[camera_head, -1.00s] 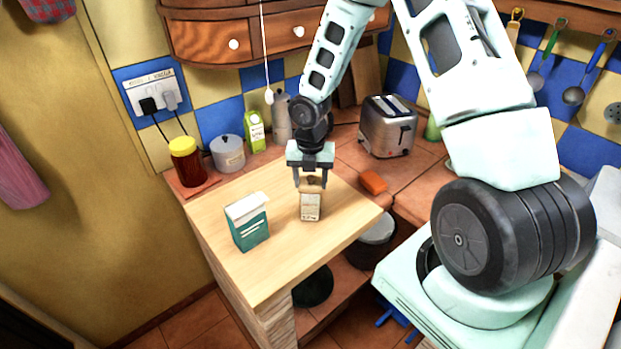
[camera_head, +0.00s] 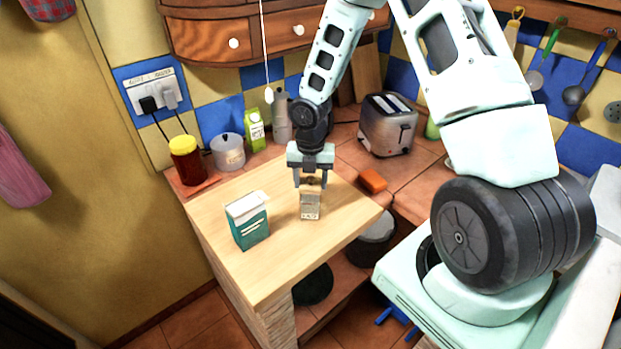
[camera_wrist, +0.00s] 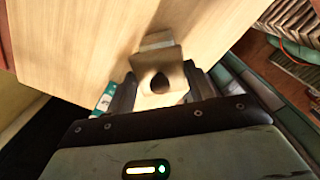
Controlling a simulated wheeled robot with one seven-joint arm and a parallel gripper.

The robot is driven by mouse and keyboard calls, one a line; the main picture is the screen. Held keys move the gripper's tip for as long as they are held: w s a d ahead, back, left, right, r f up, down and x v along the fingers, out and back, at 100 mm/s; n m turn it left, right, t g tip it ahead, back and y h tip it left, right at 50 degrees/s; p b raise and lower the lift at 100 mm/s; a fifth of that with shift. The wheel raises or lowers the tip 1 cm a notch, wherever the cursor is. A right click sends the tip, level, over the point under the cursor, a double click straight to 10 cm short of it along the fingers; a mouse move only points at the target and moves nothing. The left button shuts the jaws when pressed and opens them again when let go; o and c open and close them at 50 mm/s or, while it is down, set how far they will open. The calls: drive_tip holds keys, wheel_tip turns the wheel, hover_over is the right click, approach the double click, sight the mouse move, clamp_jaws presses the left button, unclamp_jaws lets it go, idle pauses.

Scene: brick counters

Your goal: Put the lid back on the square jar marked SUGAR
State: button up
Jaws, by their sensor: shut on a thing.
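The small square jar (camera_head: 310,212) stands on the pale wooden counter (camera_head: 275,265), its pale front label too small to read. My gripper (camera_head: 311,180) is directly above it, fingers pointing down, shut on the tan lid (camera_wrist: 163,70). In the wrist view the lid is a square plate with a dark round knob between the fingers. Part of the jar seems to show as a greyish strip (camera_wrist: 155,40) just past the lid. The lid is at the jar's top; I cannot tell whether it touches the rim.
A teal and white carton (camera_head: 248,222) stands left of the jar. An orange block (camera_head: 373,181) lies to the right, before the toaster (camera_head: 388,126). A yellow-lidded jar (camera_head: 187,160), a grey pot (camera_head: 228,152) and a green carton (camera_head: 255,132) stand behind. The counter's front is clear.

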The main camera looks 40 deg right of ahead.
drive_tip(key=o, duration=1.5)
drive_tip(key=shift+r, duration=0.1)
drive_tip(key=shift+r+p, duration=3.45)
drive_tip(key=shift+p, duration=0.25)
drive_tip(key=shift+c, duration=0.3)
clamp_jaws()
